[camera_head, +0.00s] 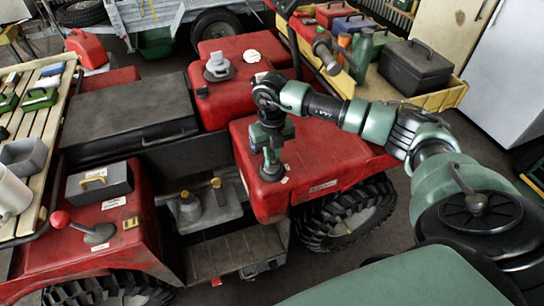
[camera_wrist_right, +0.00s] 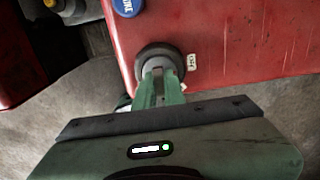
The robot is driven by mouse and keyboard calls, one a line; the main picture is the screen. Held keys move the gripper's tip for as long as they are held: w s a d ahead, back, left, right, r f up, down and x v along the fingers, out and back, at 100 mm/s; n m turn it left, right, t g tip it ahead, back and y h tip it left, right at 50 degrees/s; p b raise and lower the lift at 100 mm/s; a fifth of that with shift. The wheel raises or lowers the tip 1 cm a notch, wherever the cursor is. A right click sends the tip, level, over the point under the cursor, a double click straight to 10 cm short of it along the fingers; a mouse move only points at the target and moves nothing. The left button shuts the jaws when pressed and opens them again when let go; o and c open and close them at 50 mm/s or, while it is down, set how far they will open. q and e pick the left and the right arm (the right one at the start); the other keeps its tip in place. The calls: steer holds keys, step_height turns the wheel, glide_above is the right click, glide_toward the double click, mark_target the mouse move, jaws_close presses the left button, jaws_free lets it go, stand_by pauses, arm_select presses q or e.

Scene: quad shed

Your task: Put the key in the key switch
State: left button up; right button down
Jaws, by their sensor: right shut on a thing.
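My right gripper (camera_head: 271,158) points down at the side of the red quad body (camera_head: 318,152). In the right wrist view its green fingers (camera_wrist_right: 160,92) are shut on the key, which is mostly hidden between them. The fingertips are at the dark round key switch (camera_wrist_right: 159,57), set in the red panel beside a small white label (camera_wrist_right: 191,62). I cannot tell whether the key is inside the switch or just in front of it. My left gripper is not in view.
A blue round cap (camera_wrist_right: 128,6) sits close by on the red panel. A yellow tray (camera_head: 440,97) with a dark toolbox (camera_head: 414,68) stands at the back right.

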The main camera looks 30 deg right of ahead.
steer(key=shift+f, duration=0.2)
steer(key=c, duration=1.4)
jaws_free()
steer(key=shift+r, duration=0.1)
